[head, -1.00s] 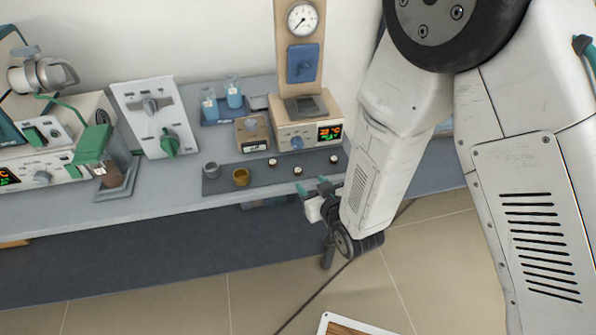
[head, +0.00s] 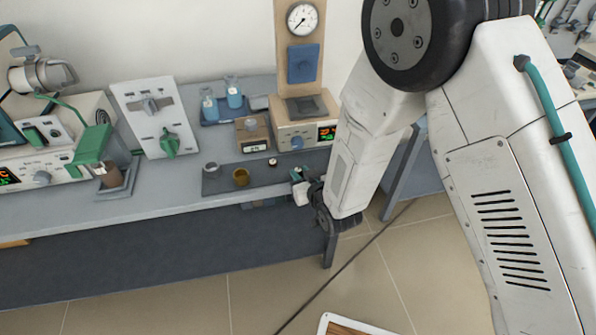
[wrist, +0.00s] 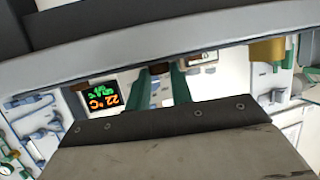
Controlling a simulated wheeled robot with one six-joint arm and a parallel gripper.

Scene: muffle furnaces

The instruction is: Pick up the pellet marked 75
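One small pale-topped pellet (head: 272,162) shows on the dark mat (head: 215,184) on the bench in the head view. Its marking is too small to read, so I cannot tell which pellet is the 75. The mat's right part is hidden behind my arm and gripper. My gripper (head: 298,174) is at the mat's right end, to the right of the visible pellet. In the wrist view its two green fingers (wrist: 160,88) stand apart. A small dark shape lies near their tips; I cannot tell what it is.
An amber cup (head: 241,177) and a grey cup (head: 211,169) stand on the mat's left. Behind are a press with a lit display (head: 327,133), a small box with a readout (head: 252,134) and blue bottles (head: 234,94). The bench front edge is close below the mat.

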